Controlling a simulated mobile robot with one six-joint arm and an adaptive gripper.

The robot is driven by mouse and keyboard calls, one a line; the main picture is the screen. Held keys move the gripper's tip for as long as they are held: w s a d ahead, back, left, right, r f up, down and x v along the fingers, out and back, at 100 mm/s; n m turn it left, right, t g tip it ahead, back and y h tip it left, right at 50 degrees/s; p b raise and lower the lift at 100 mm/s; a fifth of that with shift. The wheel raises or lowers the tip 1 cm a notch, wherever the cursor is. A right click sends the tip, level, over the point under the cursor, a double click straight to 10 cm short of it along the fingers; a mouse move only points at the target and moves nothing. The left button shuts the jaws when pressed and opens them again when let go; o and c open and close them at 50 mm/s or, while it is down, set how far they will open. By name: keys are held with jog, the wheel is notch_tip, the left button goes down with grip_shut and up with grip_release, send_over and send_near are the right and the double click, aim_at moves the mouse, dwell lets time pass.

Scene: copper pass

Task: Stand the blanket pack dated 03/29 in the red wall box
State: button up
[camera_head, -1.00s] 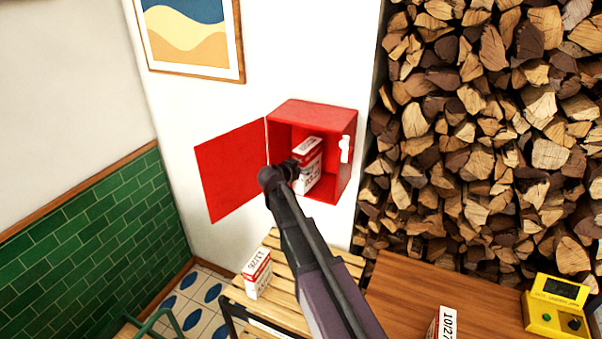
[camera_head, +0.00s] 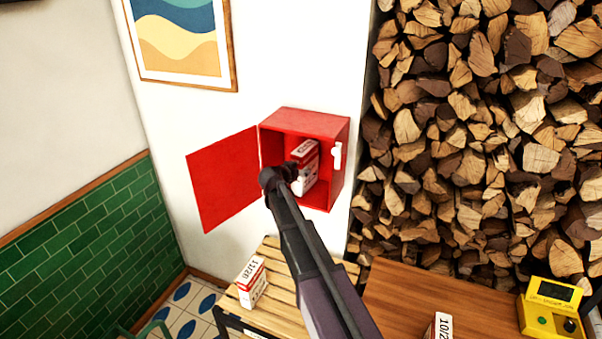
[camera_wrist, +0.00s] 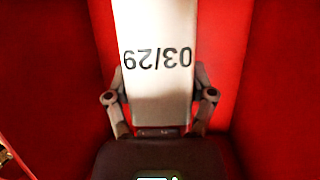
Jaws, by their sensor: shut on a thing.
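The red wall box (camera_head: 305,118) hangs on the white wall with its door (camera_head: 222,180) swung open to the left. The blanket pack (camera_head: 308,165), white with red, stands upright or nearly so inside the box. In the wrist view the pack (camera_wrist: 157,95) shows the print 03/29, upside down, with red box walls around it. My gripper (camera_wrist: 159,98) is shut on the pack, one finger on each side. In the head view my gripper (camera_head: 290,172) reaches into the box opening. Whether the pack's base touches the box floor is hidden.
A second pack (camera_head: 251,284), its date hard to read, stands on the slatted bench (camera_head: 283,262). Another pack marked 10/2 (camera_head: 440,326) is at the wooden table's (camera_head: 405,290) front. A yellow device (camera_head: 551,308) sits at right. Stacked logs (camera_head: 480,130) fill the right side.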

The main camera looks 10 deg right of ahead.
jog(key=o, duration=1.3)
jog(key=shift+c, duration=0.2)
